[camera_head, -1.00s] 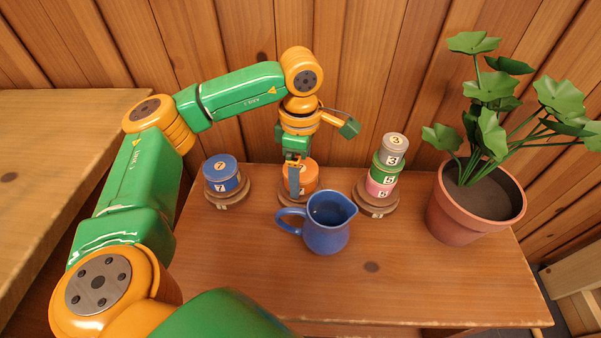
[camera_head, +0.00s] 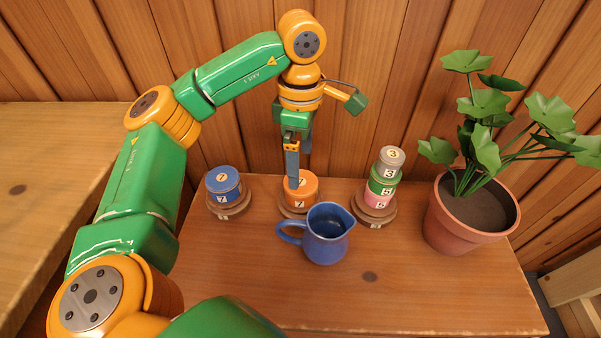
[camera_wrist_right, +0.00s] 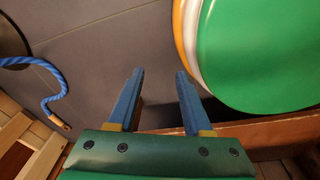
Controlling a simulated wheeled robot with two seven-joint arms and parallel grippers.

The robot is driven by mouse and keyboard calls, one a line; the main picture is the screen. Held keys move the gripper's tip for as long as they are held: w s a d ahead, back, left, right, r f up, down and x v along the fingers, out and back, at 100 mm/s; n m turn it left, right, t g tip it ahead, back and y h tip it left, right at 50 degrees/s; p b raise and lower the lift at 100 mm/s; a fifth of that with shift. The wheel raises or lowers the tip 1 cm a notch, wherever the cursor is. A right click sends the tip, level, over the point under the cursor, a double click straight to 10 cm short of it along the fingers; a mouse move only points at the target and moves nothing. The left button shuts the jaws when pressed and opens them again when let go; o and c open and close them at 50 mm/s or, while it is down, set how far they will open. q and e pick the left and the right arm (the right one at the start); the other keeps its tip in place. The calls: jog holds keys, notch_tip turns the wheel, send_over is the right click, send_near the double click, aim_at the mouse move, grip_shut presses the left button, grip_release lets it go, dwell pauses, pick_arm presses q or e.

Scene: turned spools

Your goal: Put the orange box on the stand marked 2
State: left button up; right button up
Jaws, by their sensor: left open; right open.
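The orange box (camera_head: 304,190), a round tin marked 7, sits upright on the middle stand (camera_head: 288,211). The blue jug partly hides that stand, and I cannot read its number. My left gripper (camera_head: 294,185) points down just above the orange box; its blue finger overlaps the box's top in the picture. It is open and holds nothing. The right stand (camera_head: 375,212) carries a stack. Stand labels are too small to read surely. My right gripper (camera_wrist_right: 159,73) is open and empty in the right wrist view.
A blue jug (camera_head: 326,236) stands right in front of the middle stand. A potted plant (camera_head: 467,222) is at the right. The table front (camera_head: 280,290) is clear.

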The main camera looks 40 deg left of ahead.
aim_at(301, 181)
pick_arm(q)
notch_tip(301, 181, up, 5)
jog(key=shift+f+p, duration=0.2)
jog(key=shift+p, duration=0.6)
pick_arm(e)
jog(key=shift+s+a+r+g, duration=0.3)
jog(key=shift+s+a+r, duration=0.5)
jog(key=shift+s+r, duration=0.25)
